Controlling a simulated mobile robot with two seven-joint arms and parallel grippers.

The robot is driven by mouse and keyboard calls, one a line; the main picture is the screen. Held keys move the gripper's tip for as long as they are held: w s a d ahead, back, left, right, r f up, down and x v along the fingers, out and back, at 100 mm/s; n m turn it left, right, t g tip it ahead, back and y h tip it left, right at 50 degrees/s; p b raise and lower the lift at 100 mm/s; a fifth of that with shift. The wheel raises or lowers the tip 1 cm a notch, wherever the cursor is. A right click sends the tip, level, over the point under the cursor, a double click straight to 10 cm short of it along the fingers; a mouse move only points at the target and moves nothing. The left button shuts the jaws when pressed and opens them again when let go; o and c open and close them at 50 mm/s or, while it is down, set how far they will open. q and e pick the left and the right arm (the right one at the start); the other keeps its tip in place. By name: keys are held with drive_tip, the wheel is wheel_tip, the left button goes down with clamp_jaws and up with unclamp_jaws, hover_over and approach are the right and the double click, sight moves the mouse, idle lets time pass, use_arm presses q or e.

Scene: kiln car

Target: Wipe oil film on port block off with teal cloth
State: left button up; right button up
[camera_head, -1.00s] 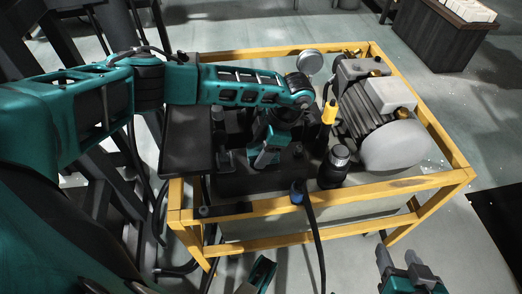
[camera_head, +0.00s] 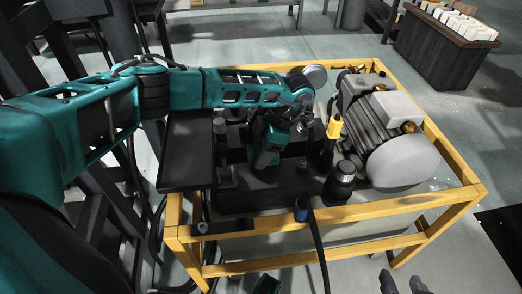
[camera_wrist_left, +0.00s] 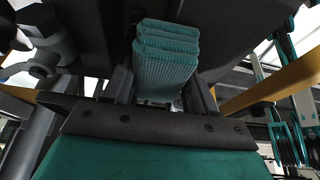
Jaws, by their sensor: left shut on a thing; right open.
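My left gripper (camera_head: 266,160) reaches down over the dark port block (camera_head: 262,197) on the yellow-framed cart. In the left wrist view it is shut on the teal cloth (camera_wrist_left: 168,48), a folded, textured pad between its fingers. In the head view the cloth is mostly hidden by the gripper, and I cannot tell whether it touches the block. The oil film cannot be made out.
The yellow frame (camera_head: 365,212) surrounds the cart. A black cylinder (camera_head: 340,182), a yellow-and-black part (camera_head: 334,127), a round gauge (camera_head: 315,76) and a grey motor (camera_head: 402,160) stand close to the right of the left gripper. A hose (camera_head: 319,250) hangs over the front rail.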

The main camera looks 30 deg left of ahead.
use_arm(q)
drive_tip(key=shift+r+p, duration=2.75)
drive_tip(key=shift+r, duration=0.75)
drive_tip(key=shift+f, duration=0.1)
